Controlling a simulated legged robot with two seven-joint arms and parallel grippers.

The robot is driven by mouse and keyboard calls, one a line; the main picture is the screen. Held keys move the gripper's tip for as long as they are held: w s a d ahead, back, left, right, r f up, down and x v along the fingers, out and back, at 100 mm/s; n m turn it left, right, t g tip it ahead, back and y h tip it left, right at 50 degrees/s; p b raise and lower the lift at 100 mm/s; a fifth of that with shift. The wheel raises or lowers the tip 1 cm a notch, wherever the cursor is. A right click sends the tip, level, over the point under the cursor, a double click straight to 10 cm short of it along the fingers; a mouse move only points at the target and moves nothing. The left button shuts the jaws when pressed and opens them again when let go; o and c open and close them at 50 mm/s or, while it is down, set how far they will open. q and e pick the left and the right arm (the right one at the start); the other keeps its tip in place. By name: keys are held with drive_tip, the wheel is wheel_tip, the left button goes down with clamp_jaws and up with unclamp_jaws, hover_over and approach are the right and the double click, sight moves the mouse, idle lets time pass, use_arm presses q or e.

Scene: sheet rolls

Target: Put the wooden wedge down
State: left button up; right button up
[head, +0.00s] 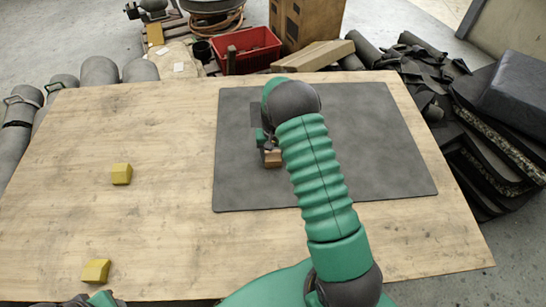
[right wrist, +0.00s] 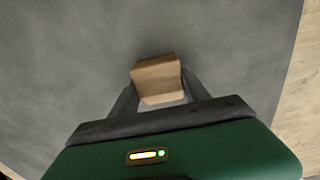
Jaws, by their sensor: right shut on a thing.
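The wooden wedge (head: 273,159) is a small brown block over the dark grey mat (head: 385,150), near its left part. In the right wrist view the wedge (right wrist: 157,79) sits between the two dark fingers of my right gripper (right wrist: 158,92). My right gripper (head: 268,147) is shut on it, and my green arm hides part of the mat. I cannot tell whether the wedge touches the mat. A green and black piece of my left arm shows at the bottom left edge of the head view; its fingers cannot be made out.
Two yellow blocks lie on the wooden table (head: 170,225): one at mid left (head: 121,174), one near the front edge (head: 96,271). Grey rolls, a red crate (head: 246,50) and dark sheets stand beyond the table. The mat's right part is clear.

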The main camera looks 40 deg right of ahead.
sight(274, 153)
drive_tip(key=shift+d+f, duration=0.25)
drive_tip(key=shift+d, duration=0.05)
drive_tip(key=o, duration=1.4)
drive_tip(key=shift+d, duration=0.1)
use_arm(q)
drive_tip(key=shift+d, duration=0.25)
use_arm(e)
drive_tip(key=shift+o, duration=0.2)
use_arm(q)
drive_tip(key=shift+a, duration=0.1)
use_arm(e)
drive_tip(key=shift+a+r, duration=0.1)
drive_tip(key=shift+a, duration=0.1)
